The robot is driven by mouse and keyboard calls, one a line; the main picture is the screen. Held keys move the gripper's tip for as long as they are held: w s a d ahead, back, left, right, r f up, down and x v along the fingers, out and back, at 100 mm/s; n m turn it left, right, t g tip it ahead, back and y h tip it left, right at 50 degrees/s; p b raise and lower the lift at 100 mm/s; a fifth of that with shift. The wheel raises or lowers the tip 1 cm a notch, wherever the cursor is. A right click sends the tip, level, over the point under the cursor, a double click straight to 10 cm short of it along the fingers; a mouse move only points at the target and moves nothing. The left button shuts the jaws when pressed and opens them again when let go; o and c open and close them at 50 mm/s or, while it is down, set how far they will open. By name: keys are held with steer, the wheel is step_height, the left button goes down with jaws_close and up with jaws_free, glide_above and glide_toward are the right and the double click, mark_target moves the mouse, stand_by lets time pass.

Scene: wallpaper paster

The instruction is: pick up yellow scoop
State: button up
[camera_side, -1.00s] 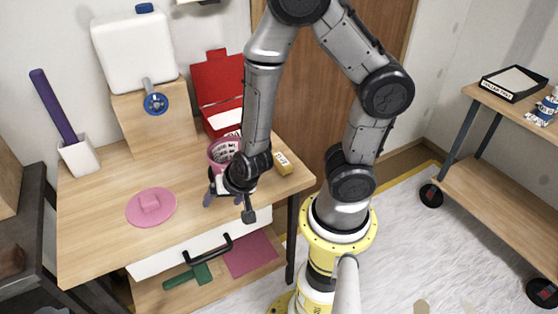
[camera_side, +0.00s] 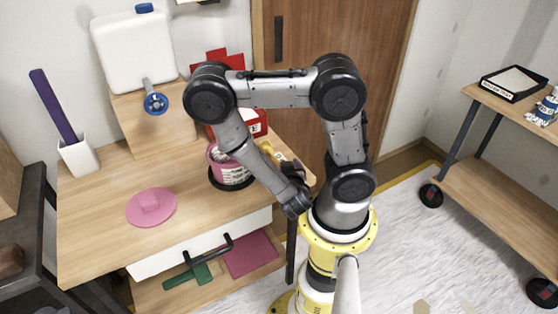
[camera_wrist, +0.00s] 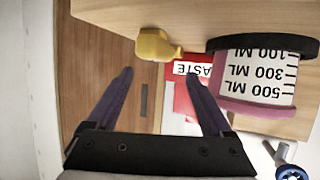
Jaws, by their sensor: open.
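The yellow scoop (camera_wrist: 154,45) is on the wooden table near its right end, beside the pink measuring cup. In the side view it is partly hidden by my arm, and a yellow part (camera_side: 267,148) shows. My gripper (camera_wrist: 160,72) is open, with its two dark purple fingers spread apart and nothing between them. In the wrist view the scoop appears just beyond the fingertips, roughly in line with the gap. In the side view the fingers (camera_side: 292,169) are low at the table's right edge, and I cannot tell if they touch anything.
The pink measuring cup (camera_wrist: 265,85) stands on a dark round base close to the scoop. A red paste box (camera_side: 254,124) is behind it. A pink round lid (camera_side: 151,207) and a white holder (camera_side: 78,156) are farther left. The table's front is mostly clear.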

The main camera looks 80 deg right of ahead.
mark_target(279, 156)
steer(key=shift+d+f, duration=0.1)
steer(key=shift+d, duration=0.2)
steer(key=shift+x, duration=2.45)
steer(key=shift+w, duration=0.1)
jaws_close()
